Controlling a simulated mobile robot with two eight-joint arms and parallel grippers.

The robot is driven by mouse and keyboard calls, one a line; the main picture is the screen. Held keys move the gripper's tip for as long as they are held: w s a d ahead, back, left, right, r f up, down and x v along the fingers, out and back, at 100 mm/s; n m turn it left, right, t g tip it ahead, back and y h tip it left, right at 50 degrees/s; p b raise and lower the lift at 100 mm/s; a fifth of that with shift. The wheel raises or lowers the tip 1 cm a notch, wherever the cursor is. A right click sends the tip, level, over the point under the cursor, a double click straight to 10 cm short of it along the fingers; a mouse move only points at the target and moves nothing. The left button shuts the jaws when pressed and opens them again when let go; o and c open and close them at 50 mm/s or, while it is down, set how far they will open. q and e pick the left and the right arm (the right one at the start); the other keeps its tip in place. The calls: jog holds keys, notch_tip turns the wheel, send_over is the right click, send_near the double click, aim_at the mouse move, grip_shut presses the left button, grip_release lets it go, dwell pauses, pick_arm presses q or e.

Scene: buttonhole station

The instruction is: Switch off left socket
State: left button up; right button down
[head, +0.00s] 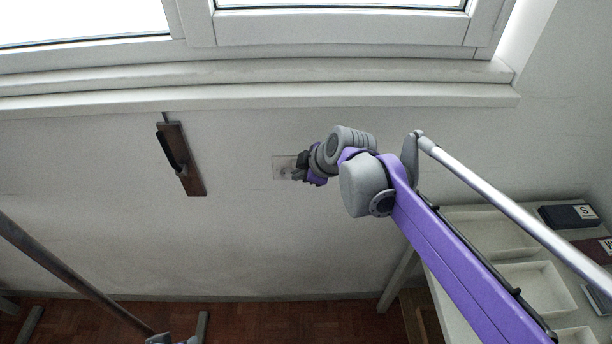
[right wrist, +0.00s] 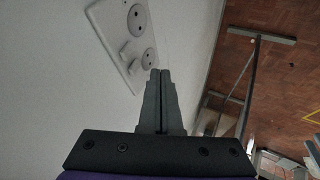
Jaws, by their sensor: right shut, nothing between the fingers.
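A pale double socket plate (head: 281,161) is on the wall below the window sill. In the right wrist view the plate (right wrist: 110,22) shows two round outlets, with small raised switches beside the lower one. My right gripper (head: 296,173) is in front of the plate's right part in the head view and hides some of it. In the right wrist view its fingers (right wrist: 159,73) are shut together and empty, with the tips close to the plate's lower end. I cannot tell whether they touch it. The switch positions are too small to read. My left gripper is not in view.
A wooden board with a black handle (head: 192,180) hangs on the wall to the left. A white table with trays (head: 480,215) stands at the right, with a dark box (head: 568,216) on it. A metal bar (head: 70,268) crosses the lower left. The wall between is clear.

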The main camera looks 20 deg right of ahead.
aim_at(292, 163)
jog(key=shift+w+d+r, duration=0.1)
jog(key=shift+w+d, duration=0.1)
jog(key=shift+w, duration=0.35)
jog(key=shift+w+d+r, duration=0.1)
jog(key=shift+w+d, duration=0.05)
jog(key=shift+w, duration=0.4)
jog(key=shift+w+d+r+p, duration=0.1)
jog(key=shift+w+p, duration=0.2)
jog(key=shift+r, duration=0.1)
jog(key=shift+r+p, duration=0.7)
